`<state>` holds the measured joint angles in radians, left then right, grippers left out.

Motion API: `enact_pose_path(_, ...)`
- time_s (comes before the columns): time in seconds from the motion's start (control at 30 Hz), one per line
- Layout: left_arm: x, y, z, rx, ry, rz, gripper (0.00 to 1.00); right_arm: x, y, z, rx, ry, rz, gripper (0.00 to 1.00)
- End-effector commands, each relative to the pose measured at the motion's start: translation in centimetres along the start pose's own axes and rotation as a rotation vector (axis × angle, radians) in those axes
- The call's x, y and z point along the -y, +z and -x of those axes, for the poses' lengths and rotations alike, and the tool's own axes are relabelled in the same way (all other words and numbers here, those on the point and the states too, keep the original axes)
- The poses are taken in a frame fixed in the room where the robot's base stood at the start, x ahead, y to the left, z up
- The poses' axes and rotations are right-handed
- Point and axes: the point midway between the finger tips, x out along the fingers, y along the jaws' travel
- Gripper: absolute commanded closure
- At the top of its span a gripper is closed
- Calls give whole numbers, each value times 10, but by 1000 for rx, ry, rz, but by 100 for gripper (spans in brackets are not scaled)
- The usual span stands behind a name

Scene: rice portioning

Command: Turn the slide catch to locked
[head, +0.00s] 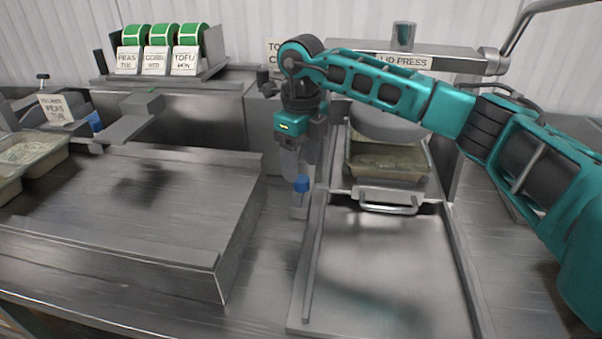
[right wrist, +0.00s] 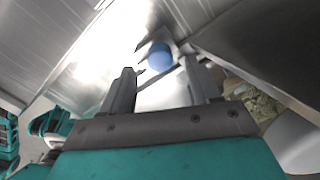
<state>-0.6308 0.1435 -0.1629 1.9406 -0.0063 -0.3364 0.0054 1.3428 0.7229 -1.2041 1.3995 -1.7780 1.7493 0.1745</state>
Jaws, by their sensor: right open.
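The slide catch has a blue knob (head: 301,184) on a small metal block, left of the press tray's left rail. The same blue knob (right wrist: 160,56) shows in the right wrist view, just beyond the fingertips and between their lines. My right gripper (head: 298,173) points down over the knob, its fingers open and apart. In the right wrist view my right gripper (right wrist: 160,70) holds nothing. I cannot tell from the knob whether the catch is locked. My left gripper is not in view.
The lid press (head: 430,56) stands behind, with a food tray (head: 352,170) under it. A flat metal tray with a handle (head: 390,208) lies in front. A raised steel platform (head: 120,200) is at left, a label rack (head: 165,78) behind it.

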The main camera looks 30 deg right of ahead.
Motion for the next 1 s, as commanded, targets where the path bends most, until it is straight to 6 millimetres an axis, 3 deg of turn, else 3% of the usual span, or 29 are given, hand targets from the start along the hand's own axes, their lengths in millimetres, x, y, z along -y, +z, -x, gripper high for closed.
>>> enact_pose_path(0.2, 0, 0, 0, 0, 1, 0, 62, 0, 0, -29, -1, 0, 0, 39)
enact_pose_path(0.6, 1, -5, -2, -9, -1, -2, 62, 0, 0, -36, 0, 0, 0, 39)
enact_pose_path(1.0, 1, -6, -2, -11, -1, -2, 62, 0, 0, -36, 0, 0, 0, 77)
